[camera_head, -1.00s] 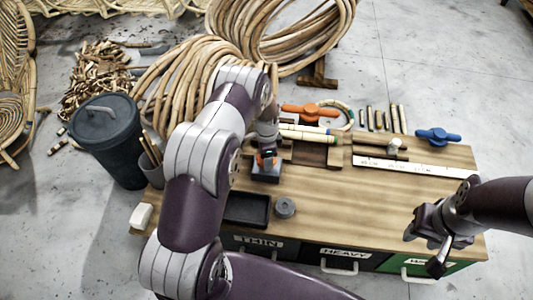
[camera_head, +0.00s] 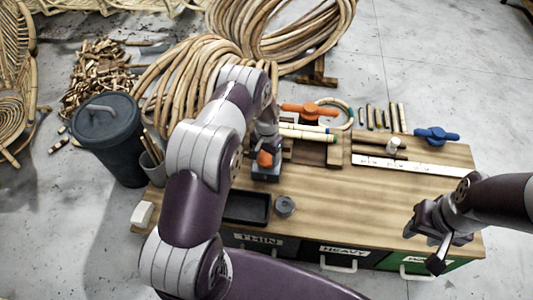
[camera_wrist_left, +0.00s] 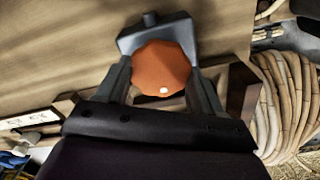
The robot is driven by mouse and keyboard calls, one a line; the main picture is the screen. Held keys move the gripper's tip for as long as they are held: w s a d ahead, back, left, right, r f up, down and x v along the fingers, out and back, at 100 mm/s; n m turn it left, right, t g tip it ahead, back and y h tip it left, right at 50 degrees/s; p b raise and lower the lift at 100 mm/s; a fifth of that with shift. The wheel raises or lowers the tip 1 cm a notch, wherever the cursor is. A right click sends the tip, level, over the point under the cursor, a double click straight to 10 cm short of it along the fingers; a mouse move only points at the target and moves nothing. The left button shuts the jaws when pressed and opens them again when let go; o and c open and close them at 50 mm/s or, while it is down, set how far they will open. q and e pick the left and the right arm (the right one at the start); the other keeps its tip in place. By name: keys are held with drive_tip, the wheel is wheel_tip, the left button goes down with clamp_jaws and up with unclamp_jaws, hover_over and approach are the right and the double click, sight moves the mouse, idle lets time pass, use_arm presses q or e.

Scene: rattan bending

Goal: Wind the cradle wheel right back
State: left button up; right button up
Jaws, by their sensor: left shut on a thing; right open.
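The cradle wheel, an orange faceted knob with a white dot (camera_wrist_left: 160,68), sits on a dark grey block (camera_wrist_left: 185,35) in the left wrist view. The wheel also shows in the head view (camera_head: 265,158), above its blue-grey block (camera_head: 266,173). My left gripper (camera_wrist_left: 161,80) has one finger on each side of the wheel and is shut on it. In the head view my left gripper (camera_head: 268,140) is partly hidden by its arm. My right gripper (camera_head: 433,238) is open and empty over the bench's front right edge. The wooden cradle (camera_head: 313,152) holding pale canes stands beside the wheel.
An orange handle (camera_head: 309,110), a blue handle (camera_head: 437,135) and a white ruler (camera_head: 415,167) lie at the back and right.

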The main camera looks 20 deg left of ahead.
sight(267, 157)
use_arm(q)
drive_tip(key=shift+n, duration=0.4)
drive_tip(key=o, duration=1)
drive_tip(key=shift+o, duration=0.2)
wheel_tip(267, 157, up, 13)
drive_tip(key=p, duration=0.2)
drive_tip(key=shift+p, duration=0.4)
drive_tip(key=shift+f, duration=0.15)
